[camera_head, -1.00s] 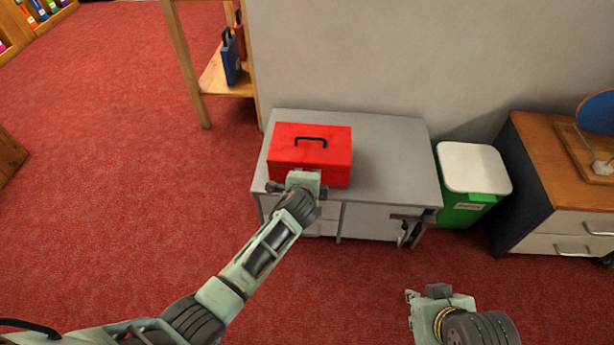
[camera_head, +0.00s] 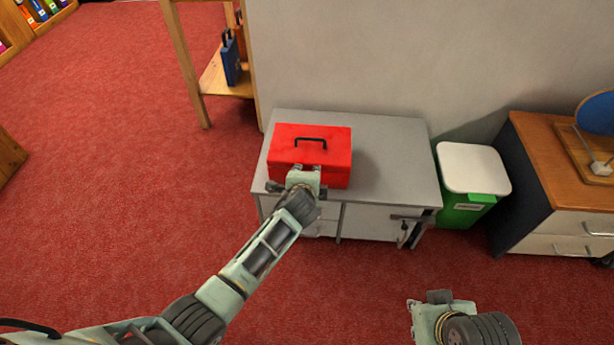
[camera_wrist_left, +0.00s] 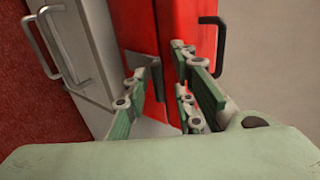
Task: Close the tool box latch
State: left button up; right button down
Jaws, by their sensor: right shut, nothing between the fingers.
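The red tool box (camera_head: 318,140) stands closed on the grey cabinet top, with a black carry handle (camera_head: 311,139) on its lid. In the left wrist view its red side (camera_wrist_left: 189,25) fills the upper middle. A dark grey latch piece (camera_wrist_left: 148,66) shows at the box's front, near the left finger. My left gripper (camera_head: 303,168) is at the box's front face. In the left wrist view its fingers (camera_wrist_left: 167,72) are apart; contact with the latch is unclear. My right gripper (camera_head: 418,306) is shut and empty, low in the head view, away from the box.
The grey cabinet (camera_head: 392,165) has free top to the right of the box. A green bin with a white lid (camera_head: 472,168) and a wooden-topped drawer unit (camera_head: 555,165) stand further right. A wooden shelf (camera_head: 226,85) is behind left. Red carpet lies in front.

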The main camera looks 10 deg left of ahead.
pick_arm(q)
jog(key=shift+s, duration=0.1)
jog(key=v, duration=1.2)
jog(key=shift+f, duration=0.1)
jog(key=shift+c, duration=0.5)
